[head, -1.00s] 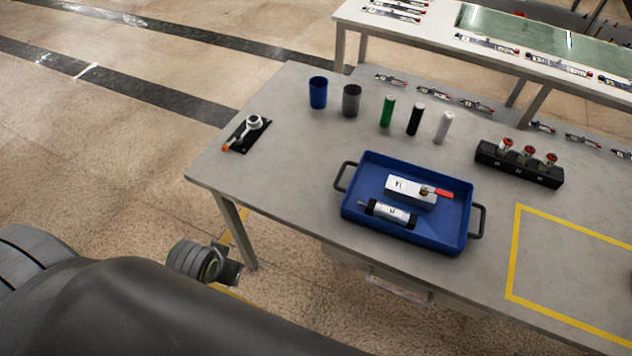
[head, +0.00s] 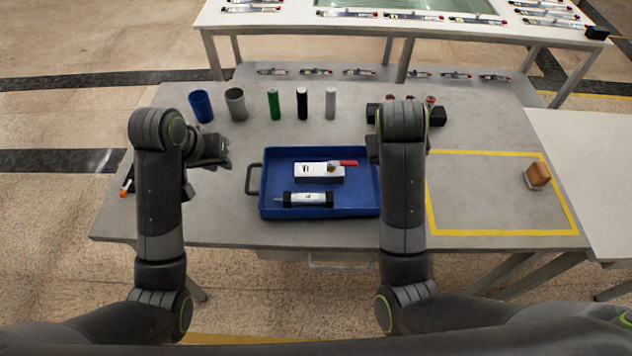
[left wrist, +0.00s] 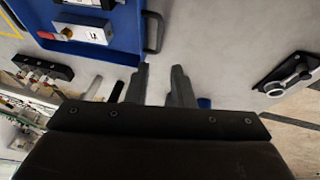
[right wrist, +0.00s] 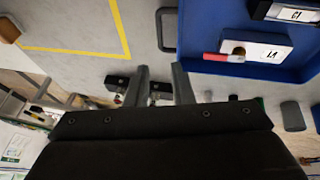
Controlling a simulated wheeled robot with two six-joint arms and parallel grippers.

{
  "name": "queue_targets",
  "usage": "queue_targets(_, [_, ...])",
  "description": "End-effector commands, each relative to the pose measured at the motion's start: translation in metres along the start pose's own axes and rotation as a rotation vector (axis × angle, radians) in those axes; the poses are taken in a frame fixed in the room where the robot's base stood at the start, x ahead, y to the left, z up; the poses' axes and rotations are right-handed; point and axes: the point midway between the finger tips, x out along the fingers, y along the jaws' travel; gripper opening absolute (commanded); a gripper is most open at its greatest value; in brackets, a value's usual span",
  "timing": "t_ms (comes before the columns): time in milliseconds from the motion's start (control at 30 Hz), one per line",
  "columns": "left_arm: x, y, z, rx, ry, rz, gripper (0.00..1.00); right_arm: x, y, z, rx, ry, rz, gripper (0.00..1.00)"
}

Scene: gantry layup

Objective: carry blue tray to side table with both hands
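The blue tray (head: 318,210) sits on the grey table (head: 215,220) and holds a white box (head: 318,173) with a red part and a silver-black cylinder (head: 303,199). Its left handle (head: 253,178) shows; its right handle is behind my right arm in the head view, but shows in the right wrist view (right wrist: 167,30). My left gripper (head: 222,152) is left of the tray, apart from the handle. Its fingers are spread and empty in the left wrist view (left wrist: 160,75). My right gripper (right wrist: 162,75) is open and empty near the tray's right side.
A white table (head: 590,165) adjoins at right. A yellow taped rectangle (head: 500,233) lies right of the tray, with a brown block (head: 538,175) at its edge. Cups (head: 201,106) and upright cylinders (head: 302,104) stand behind the tray. A black holder (head: 438,115) is partly hidden by my right arm.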

Motion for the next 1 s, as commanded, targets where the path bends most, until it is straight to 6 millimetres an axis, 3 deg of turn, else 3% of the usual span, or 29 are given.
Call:
queue_targets(467, [0.007, 0.001, -0.002, -0.001, -0.002, 0.002, 0.21, 0.007, 0.000, -0.002, -0.002, 0.000, 0.003, 0.21])
queue_targets(1000, [0.103, 0.001, -0.002, 0.000, -0.003, 0.002, 0.21, 0.103, 0.000, -0.002, -0.003, -0.002, 0.003, 0.21])
